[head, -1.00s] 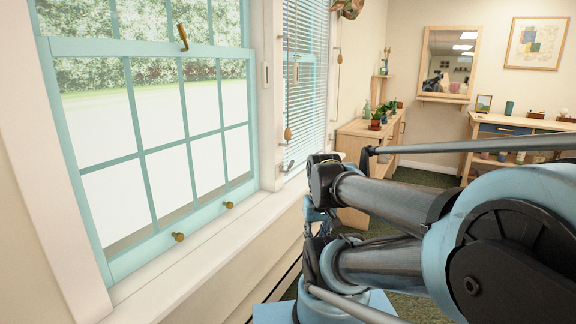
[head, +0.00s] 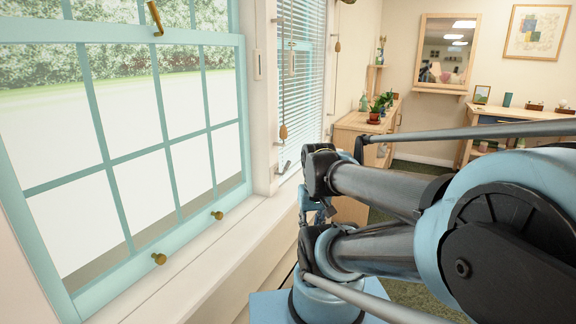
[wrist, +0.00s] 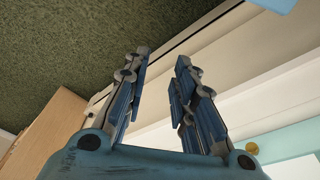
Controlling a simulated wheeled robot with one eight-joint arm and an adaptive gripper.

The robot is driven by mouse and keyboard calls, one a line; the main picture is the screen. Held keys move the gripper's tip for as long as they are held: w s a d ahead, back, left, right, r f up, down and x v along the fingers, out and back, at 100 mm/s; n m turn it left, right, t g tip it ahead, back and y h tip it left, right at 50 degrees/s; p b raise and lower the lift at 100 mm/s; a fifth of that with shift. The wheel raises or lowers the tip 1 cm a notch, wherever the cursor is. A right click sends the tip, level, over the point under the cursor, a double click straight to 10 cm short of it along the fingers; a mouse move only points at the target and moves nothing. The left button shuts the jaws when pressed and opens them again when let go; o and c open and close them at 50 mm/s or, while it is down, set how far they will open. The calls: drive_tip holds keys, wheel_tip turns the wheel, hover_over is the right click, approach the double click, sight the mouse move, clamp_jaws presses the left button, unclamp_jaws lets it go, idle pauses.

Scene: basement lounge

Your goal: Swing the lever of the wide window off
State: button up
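The wide window (head: 103,167) has a pale teal frame with several panes and fills the left of the head view. Its lever (head: 155,18) is a small brass handle at the top edge of the lower sash, near the top of the picture, tilted slightly from upright. My gripper (wrist: 162,75) shows in the wrist view with its two blue and grey fingers apart and nothing between them. It is away from the lever, which is not in the wrist view. In the head view my arm mostly hides the gripper.
Two brass knobs (head: 159,258) (head: 217,215) sit on the window's bottom rail, above a white sill (head: 205,258). A narrower window with blinds (head: 300,80) stands to the right. A wooden cabinet (head: 352,130) with plants is beyond my arm. Green carpet (wrist: 75,50) covers the floor.

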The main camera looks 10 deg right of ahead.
drive_tip(key=m+t+y, duration=0.1)
drive_tip(key=m+t, duration=0.5)
drive_tip(key=t, duration=0.2)
approach(289, 162)
drive_tip(key=shift+x, duration=5.6)
drive_tip(key=shift+d, duration=0.1)
clamp_jaws()
